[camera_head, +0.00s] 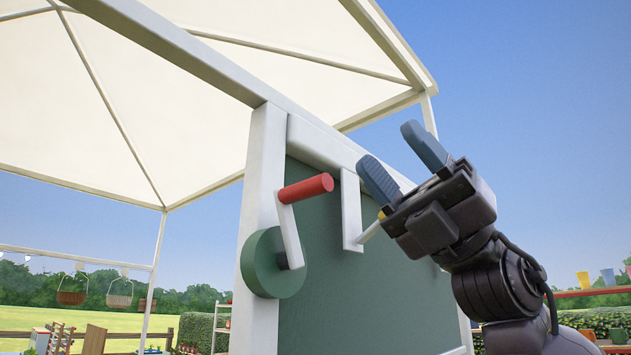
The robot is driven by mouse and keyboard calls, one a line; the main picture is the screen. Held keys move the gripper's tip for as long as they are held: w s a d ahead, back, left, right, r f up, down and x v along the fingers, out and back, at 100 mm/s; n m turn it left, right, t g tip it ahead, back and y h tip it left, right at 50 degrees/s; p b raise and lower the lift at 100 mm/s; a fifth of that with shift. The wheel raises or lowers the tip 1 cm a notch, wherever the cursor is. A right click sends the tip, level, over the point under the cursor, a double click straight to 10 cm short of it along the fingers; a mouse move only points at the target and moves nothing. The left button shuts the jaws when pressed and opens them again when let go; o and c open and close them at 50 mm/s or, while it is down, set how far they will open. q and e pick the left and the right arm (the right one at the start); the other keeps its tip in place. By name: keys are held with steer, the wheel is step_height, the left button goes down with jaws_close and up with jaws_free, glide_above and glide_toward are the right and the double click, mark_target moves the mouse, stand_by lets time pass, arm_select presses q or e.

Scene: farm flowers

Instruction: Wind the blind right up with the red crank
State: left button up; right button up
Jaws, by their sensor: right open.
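The red crank handle (306,188) sticks out from a pale crank arm (291,233). The arm joins a round green hub (270,263) on the white post (261,180). A dark green panel (375,290), which looks like the blind, hangs behind the crank in the white frame. My right gripper (398,158) is open and empty, its two blue-grey fingers pointing up and left. It is to the right of the red handle and apart from it in the picture. My left gripper is not in view.
A white bracket (350,210) stands between the red handle and my right gripper, in front of the panel. The cream canopy (100,110) and its beams are overhead. Hanging baskets (72,290), shelves and hedges are farther back.

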steer(key=s+a+r+n+t+h, duration=0.1)
steer(key=s+a+r+n+h, duration=0.2)
steer(key=s, duration=0.4)
steer(key=m+t+h, duration=1)
steer(key=m+t, duration=0.5)
steer(key=t, duration=0.7)
glide_toward(315, 195)
steer(key=r, duration=0.1)
steer(key=p+x, duration=0.1)
steer(key=x, duration=0.3)
steer(key=p+x, duration=0.2)
steer(key=x, duration=0.3)
steer(key=shift+w+r, duration=0.1)
steer(key=shift+r, duration=0.1)
steer(key=shift+w+a, duration=0.35)
steer(key=shift+c, duration=0.5)
jaws_close()
